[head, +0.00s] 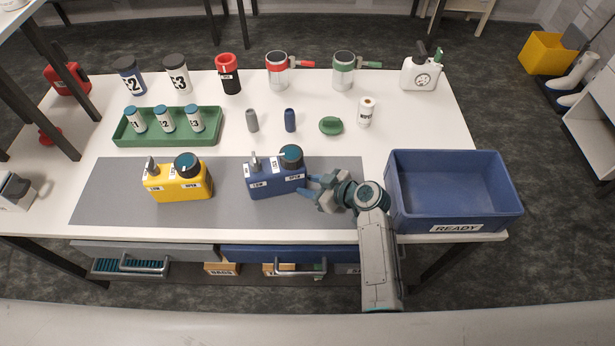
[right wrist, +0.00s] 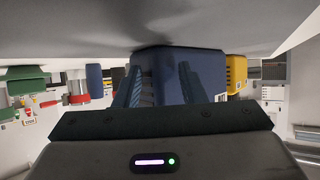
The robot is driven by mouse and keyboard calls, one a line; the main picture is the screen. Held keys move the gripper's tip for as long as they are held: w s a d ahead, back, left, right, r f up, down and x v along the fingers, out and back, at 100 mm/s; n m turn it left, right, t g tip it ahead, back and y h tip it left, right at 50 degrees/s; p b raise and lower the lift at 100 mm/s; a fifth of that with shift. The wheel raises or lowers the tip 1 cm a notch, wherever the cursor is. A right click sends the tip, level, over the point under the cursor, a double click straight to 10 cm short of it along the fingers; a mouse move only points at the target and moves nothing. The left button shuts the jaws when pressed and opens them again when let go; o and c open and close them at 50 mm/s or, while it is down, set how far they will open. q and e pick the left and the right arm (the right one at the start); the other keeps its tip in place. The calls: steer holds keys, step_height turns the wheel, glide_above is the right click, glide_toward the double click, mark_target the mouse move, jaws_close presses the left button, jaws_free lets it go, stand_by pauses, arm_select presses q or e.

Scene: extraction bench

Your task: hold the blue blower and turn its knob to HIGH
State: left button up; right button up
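The blue blower (head: 275,183) stands upright on the grey mat, right of the yellow blower (head: 178,186). Its dark round knob (head: 291,154) with a teal top sits at the right of its upper side; small white labels are on its front, and the knob's setting is too small to tell. My right gripper (head: 309,187) is at the blower's right end, low down. In the right wrist view, its two fingers (right wrist: 160,88) are apart with the blue blower (right wrist: 170,65) beyond and between them; no firm closure shows. My left gripper is out of view.
A blue READY bin (head: 456,226) stands close to the right of my arm. Behind the mat are a green tray (head: 160,141) with several small bottles, two small capsules, a green lid (head: 331,126) and a white jar (head: 366,112). The grey mat (head: 225,205) is clear between the blowers.

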jaws_close()
steer(key=o, duration=0.9)
jaws_free()
